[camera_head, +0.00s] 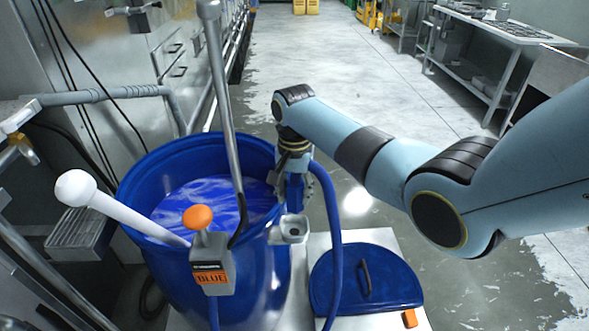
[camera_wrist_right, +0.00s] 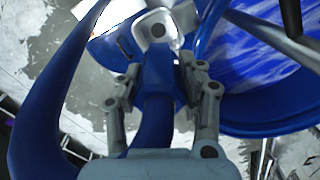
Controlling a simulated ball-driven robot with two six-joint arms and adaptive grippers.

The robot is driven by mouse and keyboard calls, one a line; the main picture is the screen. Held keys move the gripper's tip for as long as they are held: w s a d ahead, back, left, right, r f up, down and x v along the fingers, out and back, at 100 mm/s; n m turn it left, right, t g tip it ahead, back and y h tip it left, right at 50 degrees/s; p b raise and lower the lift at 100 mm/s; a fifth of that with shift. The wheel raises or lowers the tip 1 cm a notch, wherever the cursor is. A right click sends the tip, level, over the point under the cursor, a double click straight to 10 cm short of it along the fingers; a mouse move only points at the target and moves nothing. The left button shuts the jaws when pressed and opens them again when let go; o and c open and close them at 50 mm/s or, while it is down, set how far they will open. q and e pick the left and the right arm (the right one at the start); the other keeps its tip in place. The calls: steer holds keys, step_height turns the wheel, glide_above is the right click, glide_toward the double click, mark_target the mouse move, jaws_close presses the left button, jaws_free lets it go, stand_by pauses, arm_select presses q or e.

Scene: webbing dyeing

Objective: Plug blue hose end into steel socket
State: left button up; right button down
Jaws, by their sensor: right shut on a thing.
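My right gripper (camera_head: 291,180) points down beside the barrel's right rim, shut on the blue hose end (camera_head: 295,190). In the right wrist view the fingers (camera_wrist_right: 160,85) stand on both sides of the blue hose end (camera_wrist_right: 157,70). The steel socket (camera_head: 291,230), a small grey block with a dark hole, sits at the barrel's right side, just below the hose end. In the right wrist view the socket (camera_wrist_right: 157,28) shows just past the hose tip. The tip looks close above the socket; exact alignment is hard to tell. My left gripper is not in view.
The blue barrel (camera_head: 140,180) holds blue liquid, a white-handled paddle (camera_head: 100,198) and a grey pole (camera_head: 222,95). An orange-knobbed box (camera_head: 210,265) labelled BLUE is at its front. The hose (camera_head: 330,220) loops down by a blue lid (camera_head: 385,285).

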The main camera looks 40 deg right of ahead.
mark_target(295, 210)
steer(key=shift+s+a+n, duration=0.2)
steer(key=shift+s+n, duration=0.1)
steer(key=shift+f, duration=0.25)
steer(key=shift+f+b, duration=0.75)
steer(key=shift+b, duration=0.05)
step_height(295, 210, down, 3)
steer(key=b, duration=0.3)
steer(key=shift+f+b, duration=0.1)
steer(key=shift+b, duration=0.25)
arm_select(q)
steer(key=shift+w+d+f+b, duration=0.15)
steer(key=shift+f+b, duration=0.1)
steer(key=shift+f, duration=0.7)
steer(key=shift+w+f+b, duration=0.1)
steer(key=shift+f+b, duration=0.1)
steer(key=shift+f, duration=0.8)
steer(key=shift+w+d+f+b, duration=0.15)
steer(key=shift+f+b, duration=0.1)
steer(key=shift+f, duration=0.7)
arm_select(e)
steer(key=shift+f, duration=1.2)
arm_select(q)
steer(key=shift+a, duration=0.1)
arm_select(e)
steer(key=c, duration=0.7)
jaws_free()
steer(key=shift+c, duration=0.2)
